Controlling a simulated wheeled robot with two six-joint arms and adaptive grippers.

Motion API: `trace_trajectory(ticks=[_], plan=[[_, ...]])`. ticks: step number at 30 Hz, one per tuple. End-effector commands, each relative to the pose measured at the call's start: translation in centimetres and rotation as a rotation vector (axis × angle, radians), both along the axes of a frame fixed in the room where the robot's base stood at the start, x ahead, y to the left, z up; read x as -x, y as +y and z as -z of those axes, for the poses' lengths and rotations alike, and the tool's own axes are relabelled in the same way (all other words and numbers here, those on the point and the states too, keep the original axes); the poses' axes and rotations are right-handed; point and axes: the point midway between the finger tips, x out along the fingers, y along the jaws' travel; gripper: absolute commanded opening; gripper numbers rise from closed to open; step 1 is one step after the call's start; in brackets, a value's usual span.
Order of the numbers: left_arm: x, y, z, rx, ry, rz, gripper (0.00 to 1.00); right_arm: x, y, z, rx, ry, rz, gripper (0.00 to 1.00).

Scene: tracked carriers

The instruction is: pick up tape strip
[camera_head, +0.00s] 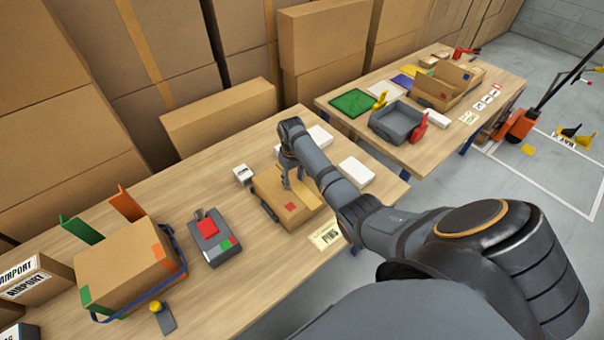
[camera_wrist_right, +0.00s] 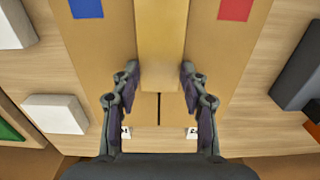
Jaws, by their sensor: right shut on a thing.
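The tape strip (camera_head: 308,194) is a tan band along the top of a small brown cardboard box (camera_head: 272,191) on the near table. In the right wrist view the strip (camera_wrist_right: 161,38) runs up from between my fingers, over the box's middle seam. My right gripper (camera_head: 291,182) reaches down onto the box top. Its fingers (camera_wrist_right: 159,75) close on the strip's two sides in the wrist view. The box carries a red patch (camera_wrist_right: 235,10) and a blue patch (camera_wrist_right: 86,8). My left gripper is not in view.
A grey device with a red block (camera_head: 207,229) and a larger strapped carton (camera_head: 125,262) stand to the left. White blocks (camera_head: 356,171) and a label card (camera_head: 326,234) lie close by. A second table holds a grey tray (camera_head: 397,123). Stacked cartons line the back.

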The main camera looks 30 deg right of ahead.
Motion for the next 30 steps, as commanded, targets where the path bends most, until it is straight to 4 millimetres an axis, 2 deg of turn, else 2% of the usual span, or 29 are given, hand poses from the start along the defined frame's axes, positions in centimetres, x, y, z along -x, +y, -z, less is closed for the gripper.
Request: trace_trajectory(ticks=[5,9,14,15,19,22,24,30], plan=[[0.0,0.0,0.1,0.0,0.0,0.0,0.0,0.3,0.0,0.3,0.0,0.007,0.0,0.3],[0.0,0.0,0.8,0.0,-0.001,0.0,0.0,0.2,0.0,-0.1,0.0,0.005,0.0,0.3],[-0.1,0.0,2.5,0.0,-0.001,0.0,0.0,0.0,0.0,-3.1,0.001,-0.002,0.0,0.3],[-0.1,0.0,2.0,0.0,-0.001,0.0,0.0,0.9,0.3,-4.2,0.0,0.001,-0.001,0.3],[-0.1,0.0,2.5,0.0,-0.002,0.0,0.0,3.1,1.3,-7.1,0.001,-0.001,-0.002,0.3],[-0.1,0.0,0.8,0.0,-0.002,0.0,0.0,5.0,2.1,-10.1,0.001,0.002,-0.001,0.3],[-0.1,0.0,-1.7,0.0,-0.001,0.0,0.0,6.7,2.8,-11.5,0.0,0.008,-0.001,0.3],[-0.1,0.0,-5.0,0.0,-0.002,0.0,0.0,10.7,4.6,-13.0,-0.002,0.006,-0.001,0.3]])
